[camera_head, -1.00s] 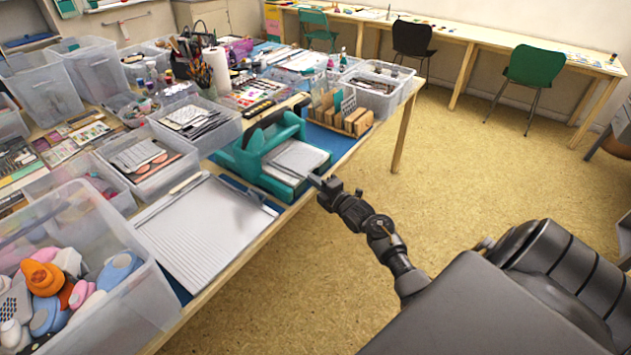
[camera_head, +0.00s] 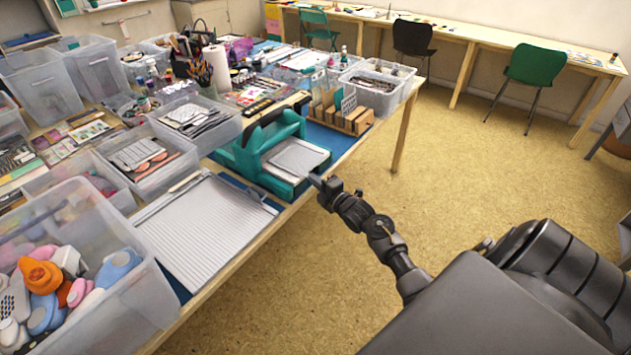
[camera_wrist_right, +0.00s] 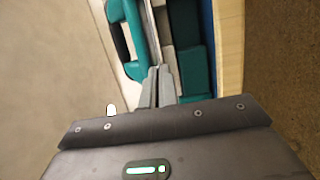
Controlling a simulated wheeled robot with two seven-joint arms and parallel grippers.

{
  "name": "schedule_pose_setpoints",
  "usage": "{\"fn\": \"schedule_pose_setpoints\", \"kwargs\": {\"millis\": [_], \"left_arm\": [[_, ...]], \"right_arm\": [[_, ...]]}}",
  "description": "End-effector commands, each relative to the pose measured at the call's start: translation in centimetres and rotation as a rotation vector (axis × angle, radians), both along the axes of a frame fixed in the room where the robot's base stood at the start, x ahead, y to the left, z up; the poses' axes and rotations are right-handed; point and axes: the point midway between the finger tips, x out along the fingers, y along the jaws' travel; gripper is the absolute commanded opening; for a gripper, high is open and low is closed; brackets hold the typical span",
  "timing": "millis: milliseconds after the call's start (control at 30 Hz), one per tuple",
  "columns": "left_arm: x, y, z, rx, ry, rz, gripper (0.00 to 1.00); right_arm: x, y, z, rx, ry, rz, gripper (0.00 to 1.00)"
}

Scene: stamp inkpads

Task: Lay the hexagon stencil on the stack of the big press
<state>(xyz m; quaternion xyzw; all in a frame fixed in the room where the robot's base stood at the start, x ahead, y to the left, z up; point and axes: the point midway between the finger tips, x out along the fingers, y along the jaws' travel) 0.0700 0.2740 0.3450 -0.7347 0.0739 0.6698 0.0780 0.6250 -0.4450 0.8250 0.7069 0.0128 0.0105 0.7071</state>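The big press (camera_head: 250,150) is teal with a black handle and stands near the table's front edge. Its pale grey stack (camera_head: 297,158) lies flat on the bed on its right side. My right gripper (camera_head: 314,180) is at the front edge of that bed. In the right wrist view my right gripper's fingers (camera_wrist_right: 160,72) are together, with the teal press (camera_wrist_right: 130,35) beyond them. I cannot make out a stencil between them. A grey slatted plate (camera_head: 348,104) stands in the wooden rack; its hole shape is too small to tell. My left gripper is not in view.
The wooden rack (camera_head: 352,122) stands right of the press. A grey ridged board (camera_head: 205,232) lies left of it, beside a clear bin of punches (camera_head: 125,290). Clear trays crowd the table behind. The floor in front of the table is open.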

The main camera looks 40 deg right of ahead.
Motion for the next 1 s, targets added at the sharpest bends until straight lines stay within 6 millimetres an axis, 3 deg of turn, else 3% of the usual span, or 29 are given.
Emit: {"fn": "schedule_pose_setpoints", "kwargs": {"millis": [167, 400, 700, 1000], "left_arm": [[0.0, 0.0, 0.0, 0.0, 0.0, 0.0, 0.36], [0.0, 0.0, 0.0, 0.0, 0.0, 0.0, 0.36], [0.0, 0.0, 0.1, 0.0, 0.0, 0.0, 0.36], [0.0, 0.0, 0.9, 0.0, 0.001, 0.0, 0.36]], "right_arm": [[0.0, 0.0, 0.0, 0.0, 0.001, 0.0, 0.0], [0.0, 0.0, 0.0, 0.0, 0.001, 0.0, 0.27], [-0.2, 0.0, 0.0, 0.0, 0.002, 0.0, 0.27], [-1.8, -0.5, 0.1, 0.0, 0.001, -0.001, 0.27]]}}
